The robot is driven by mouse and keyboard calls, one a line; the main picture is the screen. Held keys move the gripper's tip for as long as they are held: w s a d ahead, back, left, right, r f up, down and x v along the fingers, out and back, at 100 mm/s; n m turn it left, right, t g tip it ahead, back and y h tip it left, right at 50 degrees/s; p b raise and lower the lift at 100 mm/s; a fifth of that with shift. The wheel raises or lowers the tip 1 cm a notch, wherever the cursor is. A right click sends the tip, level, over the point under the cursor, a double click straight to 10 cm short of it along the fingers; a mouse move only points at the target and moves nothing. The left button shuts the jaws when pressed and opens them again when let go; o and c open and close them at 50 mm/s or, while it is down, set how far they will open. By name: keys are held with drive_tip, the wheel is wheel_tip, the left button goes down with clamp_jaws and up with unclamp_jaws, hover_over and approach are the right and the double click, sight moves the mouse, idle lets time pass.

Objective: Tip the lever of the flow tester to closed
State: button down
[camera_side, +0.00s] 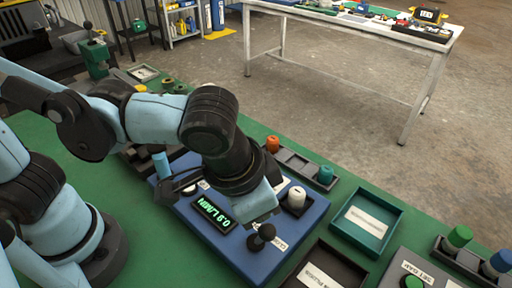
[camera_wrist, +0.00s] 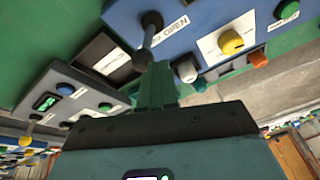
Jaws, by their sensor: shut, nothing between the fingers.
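The flow tester is a blue box (camera_side: 232,262) on the green bench, with a lit green display (camera_side: 214,214) that appears to read 0.9 L/MIN. Its lever (camera_side: 266,232) has a black ball knob and stands at the tester's front right. In the wrist view the lever (camera_wrist: 149,35) has a metal shaft, with a white label reading OPEN (camera_wrist: 175,29) beside it. In the side view my wrist hides part of the tester's top.
A white-topped cylinder (camera_side: 296,197) stands near the tester's right edge. A teal tray (camera_side: 343,238) and a dark tray (camera_side: 314,258) lie to the right. A grey rack with orange (camera_side: 272,144) and teal (camera_side: 326,175) bottles stands behind. A yellow knob (camera_wrist: 231,42) shows in the wrist view.

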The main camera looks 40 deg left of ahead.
drive_tip(key=shift+r, duration=0.4)
wheel_tip(320, 180, up, 11)
drive_tip(key=s+a, duration=0.2)
drive_tip(key=a, duration=0.1)
drive_tip(key=w+a+f+n+t, duration=0.1)
drive_tip(key=w+a+f, duration=0.1)
drive_tip(key=a, duration=0.4)
drive_tip(key=w+a+f+n+t, duration=0.1)
drive_tip(key=w+a+f+n, duration=0.1)
drive_tip(key=a, duration=0.5)
drive_tip(key=w+a+f+n+t, duration=0.1)
drive_tip(key=w+a+f, duration=0.2)
drive_tip(key=a+f, duration=0.3)
drive_tip(key=shift+w+a+n+t, duration=0.35)
drive_tip(key=shift+a+n+t, duration=0.05)
drive_tip(key=shift+a, duration=0.2)
drive_tip(key=c, duration=1.8)
unclamp_jaws()
